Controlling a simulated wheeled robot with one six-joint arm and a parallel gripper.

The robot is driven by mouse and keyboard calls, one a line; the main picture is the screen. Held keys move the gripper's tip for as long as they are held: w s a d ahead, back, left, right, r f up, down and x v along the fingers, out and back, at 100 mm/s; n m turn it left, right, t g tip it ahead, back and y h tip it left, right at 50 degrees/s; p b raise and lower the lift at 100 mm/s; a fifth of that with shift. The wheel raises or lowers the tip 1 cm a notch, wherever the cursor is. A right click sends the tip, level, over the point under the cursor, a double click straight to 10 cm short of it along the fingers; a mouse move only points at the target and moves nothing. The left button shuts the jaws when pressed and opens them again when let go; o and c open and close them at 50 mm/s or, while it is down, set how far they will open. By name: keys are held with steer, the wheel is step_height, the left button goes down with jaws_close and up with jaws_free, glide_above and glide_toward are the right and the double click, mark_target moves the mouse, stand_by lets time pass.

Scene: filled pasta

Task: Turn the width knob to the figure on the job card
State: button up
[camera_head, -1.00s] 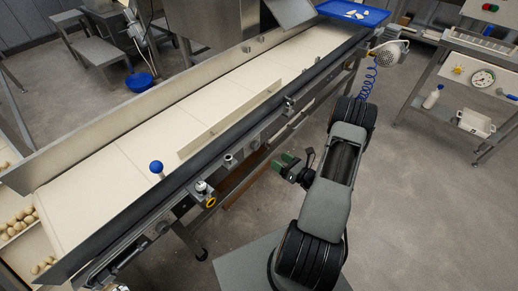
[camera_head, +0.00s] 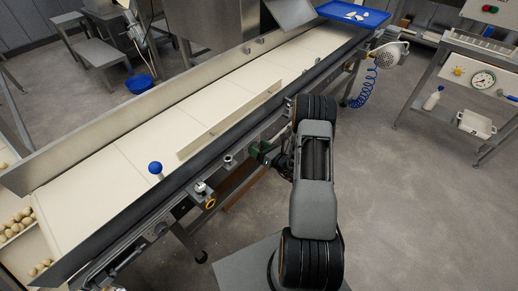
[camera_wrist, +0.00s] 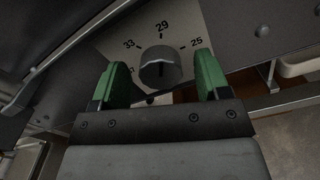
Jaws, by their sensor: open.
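The width knob (camera_wrist: 160,67) is a grey round knob on a light plate with the figures 33, 29 and 25 around it. Another figure at the left is partly hidden by a finger. A small mark shows on the knob's face, but I cannot read its exact setting. My gripper (camera_wrist: 162,76) is open, its two green fingers standing either side of the knob with gaps visible. In the head view my gripper (camera_head: 262,152) is at the conveyor's near side rail, where the arm hides the knob. I cannot pick out the job card in either view.
The conveyor belt (camera_head: 90,167) carries a pale guide bar (camera_head: 230,120). A blue tray (camera_head: 330,10) is at the far end. The floor at right is clear up to a steel trolley.

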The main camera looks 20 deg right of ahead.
steer(key=shift+c, duration=0.4)
steer(key=c, duration=0.8)
steer(key=shift+c, duration=0.2)
steer(key=shift+m, duration=0.3)
steer(key=m+p, duration=0.1)
steer(key=m, duration=0.4)
steer(key=shift+d+m, duration=0.1)
steer(key=shift+m, duration=0.2)
steer(key=m+p, duration=0.1)
steer(key=m, duration=0.4)
steer(key=shift+f+m+p, duration=0.15)
steer(key=shift+m+p, duration=0.15)
steer(key=o, duration=0.9)
